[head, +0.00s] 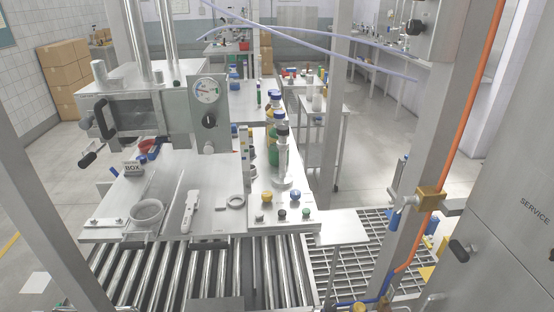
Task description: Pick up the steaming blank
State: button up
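No thing in the head view clearly shows itself as the steaming blank, and no steam can be made out. A small grey ring-shaped piece (236,201) lies flat at the right of the steel worktop (110,215); I cannot tell whether it is the blank. My gripper is not in view.
A steel chamber (130,110) with a gauge (207,91) stands behind the worktop. A control panel (264,214) with knobs and a clear cylinder (283,160) is to the right. Rollers (180,275) run in front. A steel post (420,130) and orange hose (466,130) stand at right.

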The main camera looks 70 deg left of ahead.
aim_at(282, 178)
jog(key=u, duration=2.55)
jog(key=i, duration=1.65)
